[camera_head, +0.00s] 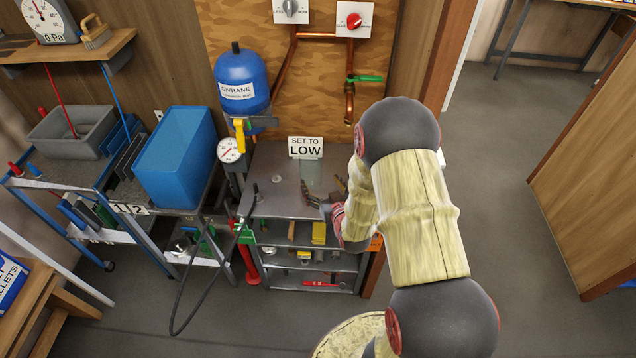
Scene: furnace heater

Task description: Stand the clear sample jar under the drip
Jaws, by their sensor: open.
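The clear sample jar (312,171) shows as a faint, see-through upright shape on the grey cart top (272,203), just below the "SET TO LOW" sign. My gripper (322,190) is open, low over the cart top, with its dark fingers by the jar's lower right side. I cannot tell whether they touch the jar or reach around it. A copper pipe (349,108) with a green lever valve (366,79) comes down the wooden panel, above and to the right of the jar. No drop of liquid can be made out. My arm hides the cart's right part.
A blue tank (241,80) and a pressure gauge (230,150) stand left of the jar. A dark hose (206,285) hangs at the cart's left. A blue bin (176,158) sits on the bench further left. Open floor (510,200) lies to the right.

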